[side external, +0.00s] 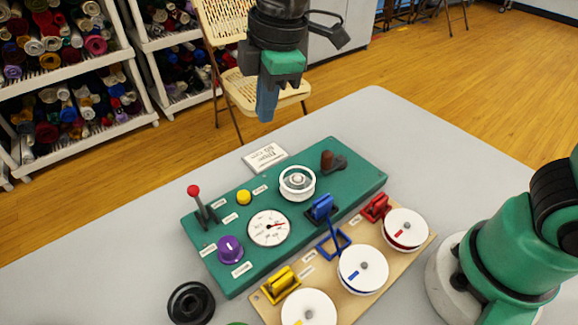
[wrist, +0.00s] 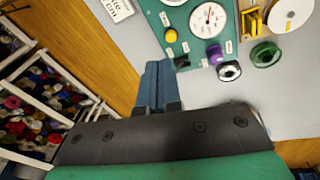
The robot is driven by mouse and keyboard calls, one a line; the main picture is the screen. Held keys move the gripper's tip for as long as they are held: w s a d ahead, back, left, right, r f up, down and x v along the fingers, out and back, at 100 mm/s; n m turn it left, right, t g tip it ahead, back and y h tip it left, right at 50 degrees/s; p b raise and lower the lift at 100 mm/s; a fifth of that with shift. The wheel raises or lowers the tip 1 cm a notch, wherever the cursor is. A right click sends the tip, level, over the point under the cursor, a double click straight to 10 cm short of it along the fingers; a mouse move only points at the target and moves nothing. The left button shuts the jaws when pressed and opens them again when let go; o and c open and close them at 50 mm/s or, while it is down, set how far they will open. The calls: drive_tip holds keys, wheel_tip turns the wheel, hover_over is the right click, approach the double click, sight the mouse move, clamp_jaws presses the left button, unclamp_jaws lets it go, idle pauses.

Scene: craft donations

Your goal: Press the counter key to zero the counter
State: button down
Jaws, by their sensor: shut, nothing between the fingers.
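A green panel (side external: 215,268) lies on the grey table. It carries a round yellow button (side external: 244,197), which also shows in the wrist view (wrist: 171,35). A white-faced dial with a red needle (side external: 269,228) sits beside the button, and it shows in the wrist view (wrist: 207,19). The small labels on the panel are too blurred to read, so I cannot tell which control is the counter key. My gripper (side external: 266,112) is shut and empty, with blue fingers pointing down. It is in the air above the panel's far side, apart from the button. The closed fingers also show in the wrist view (wrist: 155,68).
A red-knobbed lever (side external: 194,192), a purple knob (side external: 230,249), a white round control (side external: 297,182) and a brown-handled lever (side external: 333,161) stand on the panel. A wooden board (side external: 427,240) with spools and coloured clips lies in front. A black ring (side external: 190,303) lies nearby. Table beyond the panel is mostly clear.

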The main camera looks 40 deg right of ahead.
sight(245, 195)
drive_tip(key=a+n+g, duration=0.1)
drive_tip(key=a+n, duration=0.2)
drive_tip(key=shift+w, duration=0.1)
drive_tip(key=shift+f, duration=0.15)
drive_tip(key=f, duration=0.4)
drive_tip(key=w+f, duration=0.1)
drive_tip(key=f, duration=0.8)
drive_tip(key=shift+w+a+f, duration=0.25)
drive_tip(key=shift+a+f, duration=0.1)
drive_tip(key=shift+a, duration=0.05)
drive_tip(key=shift+w+f, duration=0.1)
drive_tip(key=shift+f, duration=0.85)
wheel_tip(245, 195, up, 14)
drive_tip(key=s, duration=0.1)
drive_tip(key=shift+s+d+r, duration=0.2)
drive_tip(key=shift+s+d, duration=0.1)
drive_tip(key=shift+d, duration=0.05)
